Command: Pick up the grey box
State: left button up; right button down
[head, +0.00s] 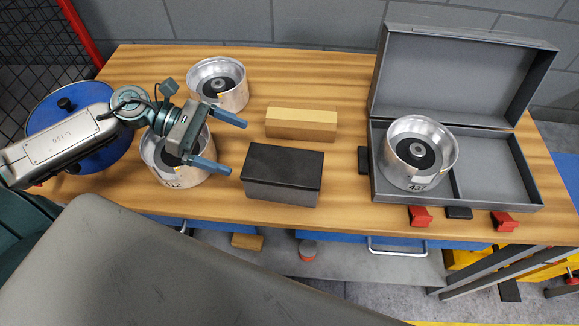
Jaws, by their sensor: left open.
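The grey box (283,175) is a dark grey block with a nearly black top. It sits on the wooden table near the front, at the middle of the head view. My left gripper (238,147) is open, with two blue fingers pointing right. It is to the left of the grey box, above a metal drum, with nothing between its fingers. The lower finger ends close to the box's left side in the picture; I cannot tell the height gap. My right gripper is not in view.
A tan wooden block (301,123) lies just behind the grey box. A metal drum (218,83) stands behind my left gripper, another drum (166,165) beneath it. An open grey case (497,166) holds a third drum (417,153) at right. A blue round lid (66,112) is at left.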

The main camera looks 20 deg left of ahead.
aim_at(277, 163)
pick_arm(q)
jog(key=x, duration=0.5)
jog(key=shift+s+d+r, duration=0.15)
jog(key=shift+s+r, duration=0.05)
jog(key=shift+s, duration=0.1)
jog(key=shift+w+d+f+p, duration=0.1)
jog(key=shift+w+d+p, duration=0.05)
jog(key=shift+d+p, duration=0.2)
jog(key=shift+w+d+f+p, duration=0.1)
jog(key=shift+d+f+p, duration=0.1)
jog(key=shift+d+p, duration=0.25)
jog(key=shift+p+x, duration=0.4)
jog(key=shift+x, duration=1.4)
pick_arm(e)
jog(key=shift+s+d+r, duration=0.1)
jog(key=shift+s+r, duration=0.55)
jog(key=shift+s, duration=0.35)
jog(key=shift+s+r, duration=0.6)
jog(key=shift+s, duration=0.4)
pick_arm(q)
jog(key=shift+a+f, duration=0.15)
jog(key=shift+f, duration=0.05)
jog(key=shift+c, duration=0.2)
jog(key=shift+w, duration=0.1)
jog(key=c, duration=1.5)
